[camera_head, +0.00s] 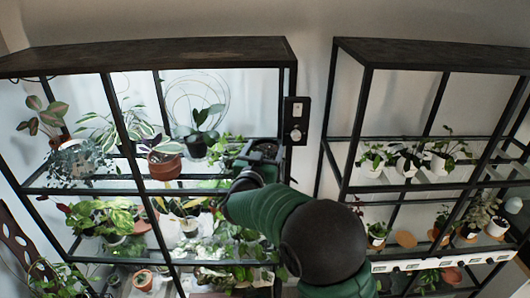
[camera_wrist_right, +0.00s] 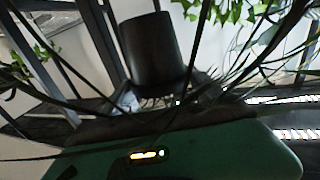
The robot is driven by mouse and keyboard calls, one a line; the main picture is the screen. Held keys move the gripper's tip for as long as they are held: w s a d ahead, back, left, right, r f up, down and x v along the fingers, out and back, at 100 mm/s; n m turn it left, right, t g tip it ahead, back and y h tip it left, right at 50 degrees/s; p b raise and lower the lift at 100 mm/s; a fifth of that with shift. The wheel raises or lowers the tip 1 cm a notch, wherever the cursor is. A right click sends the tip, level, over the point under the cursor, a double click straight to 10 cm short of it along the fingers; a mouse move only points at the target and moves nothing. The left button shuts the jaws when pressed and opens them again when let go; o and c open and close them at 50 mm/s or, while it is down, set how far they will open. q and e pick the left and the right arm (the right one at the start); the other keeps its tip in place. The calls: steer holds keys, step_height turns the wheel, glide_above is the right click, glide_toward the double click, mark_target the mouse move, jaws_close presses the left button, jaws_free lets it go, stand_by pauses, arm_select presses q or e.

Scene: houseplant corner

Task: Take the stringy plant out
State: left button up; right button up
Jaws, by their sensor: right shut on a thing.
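My right gripper (camera_head: 246,180) reaches into the left shelf unit at its right end, near the middle shelf. It is shut on a black pot (camera_wrist_right: 152,48), which stands out beyond the green gripper body in the right wrist view. In the head view a dark square-topped pot (camera_head: 263,147) sits just above the gripper, near the shelf's right post; it looks like the same pot. Long thin strands (camera_wrist_right: 70,75) cross close in front of the wrist camera, and the stringy plant seems to hang around the gripper. The fingertips are mostly hidden. My left gripper is not in view.
The left shelf unit (camera_head: 150,52) is crowded with potted plants, including a brown pot (camera_head: 164,165) left of the gripper. A black box (camera_head: 296,120) is at the right post. The right shelf unit (camera_head: 430,52) holds more pots. A gap separates the units.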

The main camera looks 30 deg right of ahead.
steer(key=shift+s+a, duration=0.4)
steer(key=shift+a, duration=0.05)
steer(key=s, duration=0.1)
steer(key=s+a, duration=0.1)
steer(key=s, duration=0.1)
steer(key=s+a+b, duration=0.1)
steer(key=shift+s+a+f, duration=0.25)
steer(key=shift+s, duration=0.05)
arm_select(q)
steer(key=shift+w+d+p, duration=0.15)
steer(key=shift+p, duration=0.4)
arm_select(e)
steer(key=s+a, duration=0.6)
steer(key=s, duration=0.5)
steer(key=shift+a+r, duration=0.15)
steer(key=shift+a, duration=0.15)
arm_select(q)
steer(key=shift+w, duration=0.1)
arm_select(e)
steer(key=shift+w, duration=0.15)
